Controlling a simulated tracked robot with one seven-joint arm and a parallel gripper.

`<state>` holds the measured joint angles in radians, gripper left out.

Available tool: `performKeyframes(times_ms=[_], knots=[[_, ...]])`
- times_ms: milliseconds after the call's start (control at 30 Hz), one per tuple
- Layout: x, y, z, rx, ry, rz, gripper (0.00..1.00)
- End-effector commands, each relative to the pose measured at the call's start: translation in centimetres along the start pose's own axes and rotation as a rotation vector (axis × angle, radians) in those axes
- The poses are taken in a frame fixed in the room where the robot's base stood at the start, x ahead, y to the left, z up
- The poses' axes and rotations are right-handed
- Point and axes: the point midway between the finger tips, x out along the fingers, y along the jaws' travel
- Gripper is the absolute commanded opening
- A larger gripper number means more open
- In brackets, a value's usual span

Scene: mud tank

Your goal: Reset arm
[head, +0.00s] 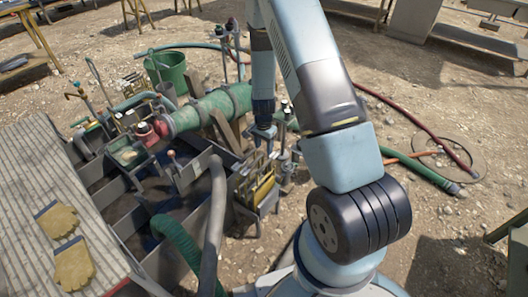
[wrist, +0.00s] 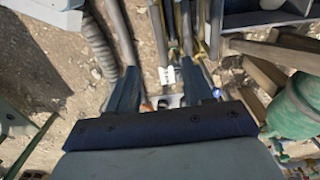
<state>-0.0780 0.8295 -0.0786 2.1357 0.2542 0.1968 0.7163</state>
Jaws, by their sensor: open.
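My arm rises from the lower middle of the head view and bends over near the top edge. Its forearm points down, and my gripper (head: 264,132) hangs above the metal rack with yellow parts (head: 262,188) beside the tank. In the wrist view my gripper (wrist: 163,76) shows two dark fingers spread apart. Between them lie a small white piece (wrist: 166,75) and metal rods below. I see nothing held. How close the fingertips are to the rack's upright bars I cannot tell.
Yellow gloves (head: 74,264) lie on a ribbed cover at left. Hoses cross the dirt at right.

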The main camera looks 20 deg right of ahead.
Motion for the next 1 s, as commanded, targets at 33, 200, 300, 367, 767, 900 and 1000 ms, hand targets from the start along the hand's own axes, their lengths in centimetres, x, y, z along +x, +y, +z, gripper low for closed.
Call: performKeyframes(times_ms=[33,200,300,367,767,900,1000], knots=[[-0.3,0.0,0.0,0.000,0.000,0.000,0.51],[-0.6,0.0,0.0,0.001,0.000,0.000,0.51],[-0.6,0.0,0.0,0.001,0.000,0.000,0.51],[-0.6,0.0,0.0,0.001,0.000,0.000,0.51],[-1.6,-0.2,-0.1,-0.010,0.002,-0.009,0.51],[-5.0,-0.6,-0.1,-0.048,0.008,-0.036,0.51],[-8.5,-0.9,-0.1,-0.090,0.015,-0.062,0.51]])
